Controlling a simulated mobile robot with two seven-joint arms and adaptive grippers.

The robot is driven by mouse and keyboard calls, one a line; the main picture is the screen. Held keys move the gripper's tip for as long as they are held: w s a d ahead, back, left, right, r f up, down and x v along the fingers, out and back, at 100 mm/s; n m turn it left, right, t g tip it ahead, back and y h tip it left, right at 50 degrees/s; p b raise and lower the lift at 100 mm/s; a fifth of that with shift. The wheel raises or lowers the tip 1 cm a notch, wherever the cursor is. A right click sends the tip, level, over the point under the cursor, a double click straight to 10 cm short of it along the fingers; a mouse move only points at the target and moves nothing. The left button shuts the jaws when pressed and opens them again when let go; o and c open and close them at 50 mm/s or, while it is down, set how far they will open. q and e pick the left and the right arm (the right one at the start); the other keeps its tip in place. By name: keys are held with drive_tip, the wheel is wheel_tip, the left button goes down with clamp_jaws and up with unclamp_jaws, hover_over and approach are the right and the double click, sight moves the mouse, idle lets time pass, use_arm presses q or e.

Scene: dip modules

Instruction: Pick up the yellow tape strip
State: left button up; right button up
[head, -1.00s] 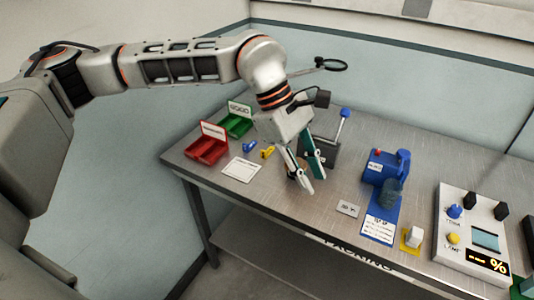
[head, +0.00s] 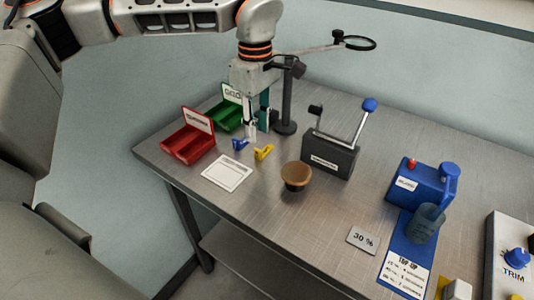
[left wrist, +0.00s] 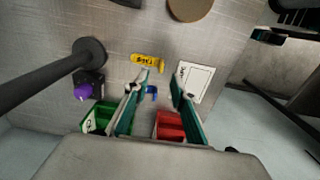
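The yellow tape strip (head: 263,152) lies on the metal table, in front of the green bin. In the left wrist view the yellow strip (left wrist: 148,63) shows dark lettering and lies just beyond my fingertips. My left gripper (head: 257,131) points down above the table, just behind the yellow strip in the head view. In the left wrist view its fingers (left wrist: 160,78) are apart with nothing held between them. A blue strip (head: 240,144) lies left of the yellow one and shows between the fingers in the left wrist view (left wrist: 152,92). My right gripper is not in view.
A red bin (head: 188,142) and a green bin (head: 224,116) stand at the left. A white card (head: 227,172), a brown-topped round pot (head: 296,176) and a dark lever box (head: 330,156) are nearby. A magnifier stand (head: 286,100) rises close behind the gripper.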

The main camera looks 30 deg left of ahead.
sight(258, 150)
use_arm(q)
drive_tip(key=shift+s+f, duration=0.25)
drive_tip(key=shift+f, duration=0.55)
wheel_tip(258, 150, down, 6)
drive_tip(key=shift+w+r+b, duration=0.15)
drive_tip(key=shift+b, duration=0.4)
drive_tip(key=shift+r, duration=0.2)
clamp_jaws()
